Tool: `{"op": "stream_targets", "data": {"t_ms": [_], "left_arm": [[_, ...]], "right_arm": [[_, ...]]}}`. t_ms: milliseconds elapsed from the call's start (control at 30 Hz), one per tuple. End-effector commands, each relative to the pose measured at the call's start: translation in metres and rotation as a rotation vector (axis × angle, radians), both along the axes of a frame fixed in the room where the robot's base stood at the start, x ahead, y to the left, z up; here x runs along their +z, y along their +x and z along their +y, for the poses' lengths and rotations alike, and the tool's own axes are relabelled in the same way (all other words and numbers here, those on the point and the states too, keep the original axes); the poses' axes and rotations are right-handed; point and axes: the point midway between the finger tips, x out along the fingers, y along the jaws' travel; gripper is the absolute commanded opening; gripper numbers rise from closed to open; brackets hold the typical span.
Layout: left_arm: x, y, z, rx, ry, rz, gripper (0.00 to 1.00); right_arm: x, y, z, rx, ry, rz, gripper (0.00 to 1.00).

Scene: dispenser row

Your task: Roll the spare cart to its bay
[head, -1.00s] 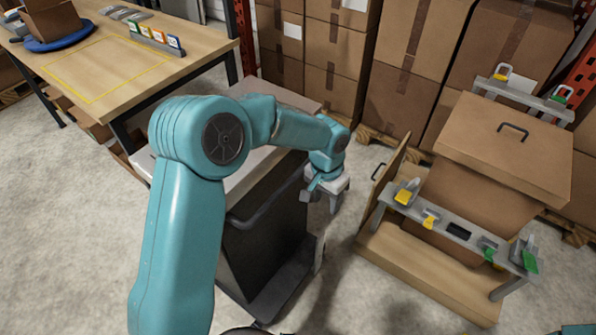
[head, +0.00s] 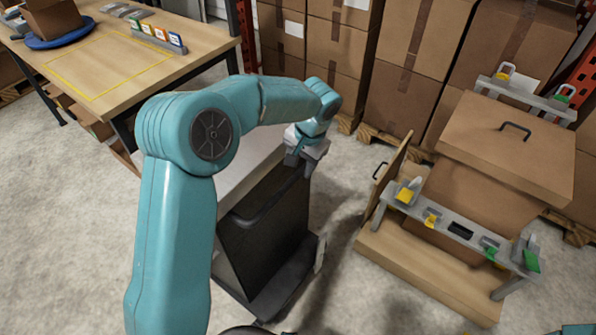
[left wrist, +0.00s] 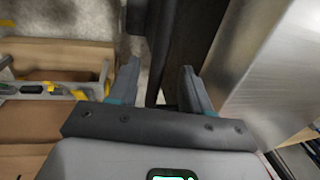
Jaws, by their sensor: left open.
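The cart (head: 272,232) stands on the floor in the middle of the head view, with a dark front panel, a pale top and a low dark base. My left gripper (head: 303,158) is open at the upper right end of the panel, by the handle bar. In the left wrist view a dark bar (left wrist: 160,45) runs between the two spread fingers of my left gripper (left wrist: 158,75); I cannot tell whether they touch it. My left arm hides part of the cart's left side. No marked floor bay shows. My right gripper is not in view.
A wooden stand (head: 430,270) with a lidded box and coloured clips is on the right, its small door (head: 392,175) open. Stacked cartons (head: 400,95) line the back. A wooden table (head: 120,60) is at upper left. Bare floor lies between cart and stand.

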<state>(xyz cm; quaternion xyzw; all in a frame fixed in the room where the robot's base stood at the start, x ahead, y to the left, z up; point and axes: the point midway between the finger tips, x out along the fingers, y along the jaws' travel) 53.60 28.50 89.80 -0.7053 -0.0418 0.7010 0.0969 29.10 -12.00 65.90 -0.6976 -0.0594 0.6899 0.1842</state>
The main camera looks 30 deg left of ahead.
Motion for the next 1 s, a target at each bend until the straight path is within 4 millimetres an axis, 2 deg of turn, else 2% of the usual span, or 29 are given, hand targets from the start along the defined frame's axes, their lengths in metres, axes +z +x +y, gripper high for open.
{"op": "stream_targets", "data": {"t_ms": [100,233,600,733,767,1000], "left_arm": [[-0.021,0.0,0.004,0.001,-0.001,0.003,0.48],[-0.034,0.0,0.007,0.0,0.0,0.001,0.48],[-0.041,0.001,0.008,0.0,-0.001,-0.001,0.48],[-0.04,0.001,0.008,0.0,-0.001,-0.001,0.06],[-0.04,0.001,0.008,0.0,-0.001,-0.001,0.0],[-0.04,0.001,0.007,0.0,-0.001,-0.001,0.0]], "right_arm": [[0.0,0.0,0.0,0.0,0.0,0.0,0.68],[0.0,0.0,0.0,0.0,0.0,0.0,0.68],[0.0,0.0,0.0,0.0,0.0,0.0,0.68],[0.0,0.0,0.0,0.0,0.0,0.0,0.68],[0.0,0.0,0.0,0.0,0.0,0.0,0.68],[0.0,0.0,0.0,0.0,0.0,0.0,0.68]]}}
